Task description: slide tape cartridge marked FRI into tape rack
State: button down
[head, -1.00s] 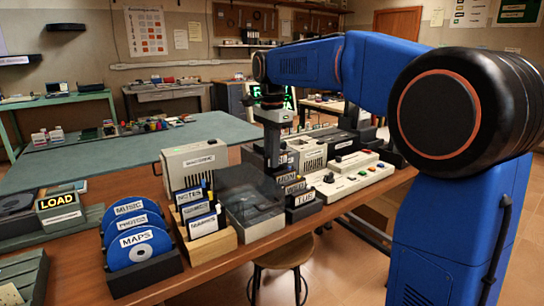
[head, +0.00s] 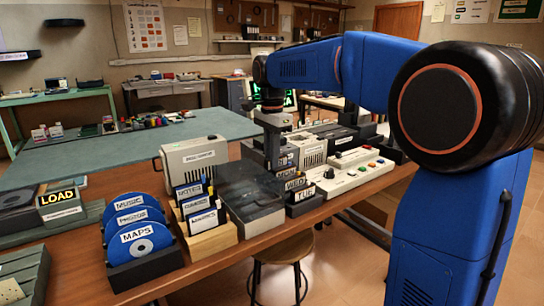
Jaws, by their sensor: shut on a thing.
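The tape rack (head: 302,207) is a dark holder near the table's front edge, right of a dark clear-lidded box. Upright dark cartridges stand in it with white labels; I read TUE (head: 304,194) at the front, WED (head: 295,184) behind it and what looks like MON (head: 288,160) further back. My gripper (head: 273,158) points straight down just left of and behind these cartridges. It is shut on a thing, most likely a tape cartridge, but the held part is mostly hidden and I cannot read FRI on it.
The clear-lidded box (head: 250,202) stands close left of the rack. A pale control panel (head: 345,180) with buttons is close right. Further left are a wooden holder (head: 212,240) with labelled disks and blue discs (head: 140,243) in a dark stand. A stool (head: 283,248) stands in front.

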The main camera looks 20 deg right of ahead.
jog(key=shift+f, duration=0.15)
jog(key=c, duration=1.7)
grip_release()
jog(key=shift+r, duration=4.05)
jog(key=s+d+f+n+t, duration=0.1)
jog(key=s+d+f+n, duration=0.1)
jog(key=s+f+n, duration=0.2)
jog(key=s+d+f+n+t, duration=0.2)
jog(key=s+f+n, duration=0.3)
jog(key=s+f, duration=0.6)
jog(key=s+d+f+n+t, duration=0.1)
jog(key=s+d+f+n, duration=0.2)
jog(key=s, duration=1.5)
jog(key=shift+s+d+f+n+t, duration=0.15)
jog(key=shift+f+n, duration=0.45)
jog(key=shift+f, duration=0.6)
jog(key=shift+s+a+f+n+t, duration=0.1)
jog(key=shift+f+n+t, duration=0.15)
jog(key=shift+f+n, duration=0.65)
